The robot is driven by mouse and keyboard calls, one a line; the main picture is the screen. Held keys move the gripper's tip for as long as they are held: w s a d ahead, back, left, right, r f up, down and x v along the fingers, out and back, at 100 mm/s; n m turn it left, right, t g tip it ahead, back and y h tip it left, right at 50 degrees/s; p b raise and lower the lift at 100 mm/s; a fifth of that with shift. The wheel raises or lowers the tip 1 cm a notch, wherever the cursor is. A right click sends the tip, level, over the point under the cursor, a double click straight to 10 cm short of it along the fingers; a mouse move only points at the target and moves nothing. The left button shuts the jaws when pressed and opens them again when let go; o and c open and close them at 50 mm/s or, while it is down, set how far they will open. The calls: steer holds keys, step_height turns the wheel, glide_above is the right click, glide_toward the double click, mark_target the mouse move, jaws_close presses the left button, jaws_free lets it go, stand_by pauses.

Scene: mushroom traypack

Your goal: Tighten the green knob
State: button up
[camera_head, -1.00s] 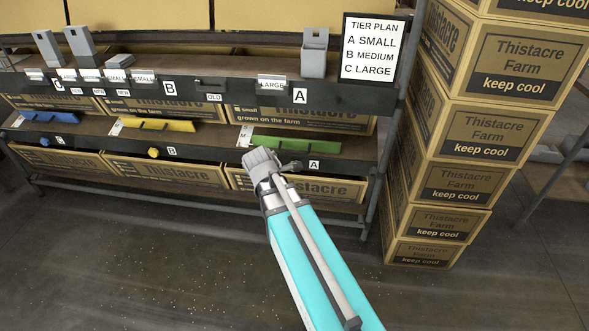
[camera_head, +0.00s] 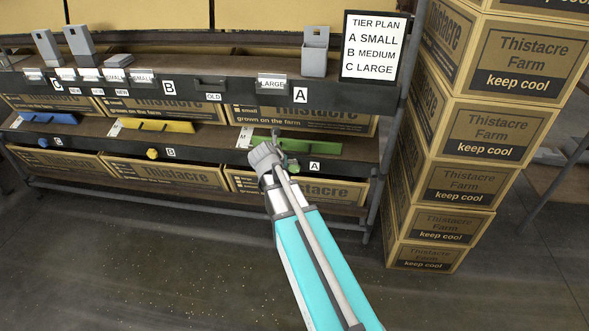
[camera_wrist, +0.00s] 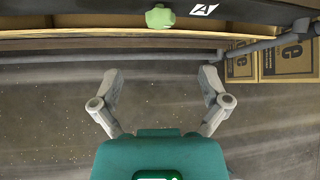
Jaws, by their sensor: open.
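The green knob (camera_wrist: 160,17) shows at the top centre of the wrist view, on the dark shelf edge beside a white A label (camera_wrist: 203,10). In the head view my gripper (camera_head: 284,148) is in front of the lower shelf edge, left of the A label (camera_head: 315,164).
A green bar (camera_head: 318,147) lies on the lower shelf behind my gripper. A yellow knob (camera_head: 152,153) and a blue knob (camera_head: 43,142) sit farther left on the same edge. Stacked cartons (camera_head: 446,180) stand close at right. The floor in front is clear.

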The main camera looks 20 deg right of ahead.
mark_target(294, 167)
steer(key=shift+f, duration=0.1)
stand_by(0.3)
steer(key=b+x, duration=0.8)
steer(key=x, duration=0.3)
steer(key=shift+w+d+f, duration=0.15)
steer(key=shift+w+f, duration=0.1)
steer(key=shift+f, duration=0.05)
steer(key=shift+b+x, duration=0.75)
steer(key=shift+x, duration=0.2)
steer(key=shift+d+r, duration=0.1)
steer(key=c, duration=1.2)
steer(key=shift+o, duration=0.2)
